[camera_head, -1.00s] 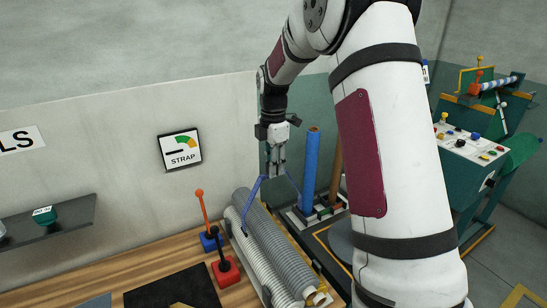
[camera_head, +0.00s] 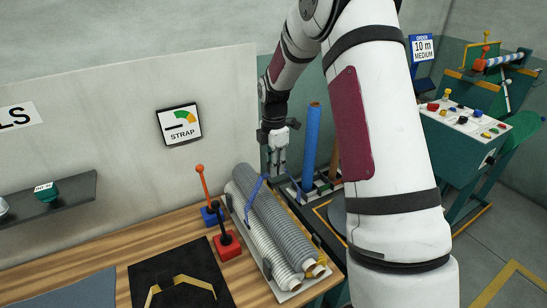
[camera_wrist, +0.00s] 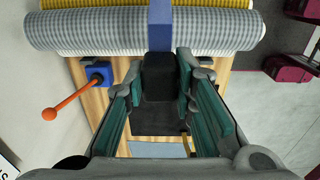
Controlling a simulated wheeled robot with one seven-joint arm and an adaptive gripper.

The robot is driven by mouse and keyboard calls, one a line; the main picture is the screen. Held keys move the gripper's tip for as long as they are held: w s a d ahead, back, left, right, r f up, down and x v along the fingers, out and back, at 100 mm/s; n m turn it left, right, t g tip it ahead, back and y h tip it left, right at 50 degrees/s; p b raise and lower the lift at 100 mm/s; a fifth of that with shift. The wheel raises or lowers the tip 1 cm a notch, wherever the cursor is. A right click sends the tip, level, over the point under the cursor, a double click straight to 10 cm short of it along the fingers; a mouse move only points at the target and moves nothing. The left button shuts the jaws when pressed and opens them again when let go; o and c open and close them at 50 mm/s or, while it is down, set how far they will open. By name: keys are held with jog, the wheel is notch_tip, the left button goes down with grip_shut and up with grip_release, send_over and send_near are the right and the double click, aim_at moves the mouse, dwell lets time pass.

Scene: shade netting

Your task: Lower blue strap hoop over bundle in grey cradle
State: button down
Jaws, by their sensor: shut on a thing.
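My gripper (camera_head: 275,172) is above the far part of the bundle, shut on the blue strap hoop (camera_head: 252,200). The hoop's near left side slants down across the bundle; its other side is hidden, so I cannot tell whether it encloses all the rolls. In the wrist view, the blue strap (camera_wrist: 160,25) crosses in front of a grey roll (camera_wrist: 95,32), with a dark block (camera_wrist: 160,78) below it between my fingers.
A red-based lever (camera_head: 228,246) and an orange-handled lever with a blue base (camera_head: 209,210) stand just left of the bundle. A black mat (camera_head: 165,275) lies at front left. A blue upright roll (camera_head: 312,145) stands behind my gripper. A shelf (camera_head: 60,198) is at left.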

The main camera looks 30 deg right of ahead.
jog(key=shift+f+b, duration=0.85)
jog(key=shift+f, duration=5.55)
jog(key=c, duration=1.2)
grip_release()
jog(key=shift+c, duration=0.2)
jog(key=shift+r, duration=0.1)
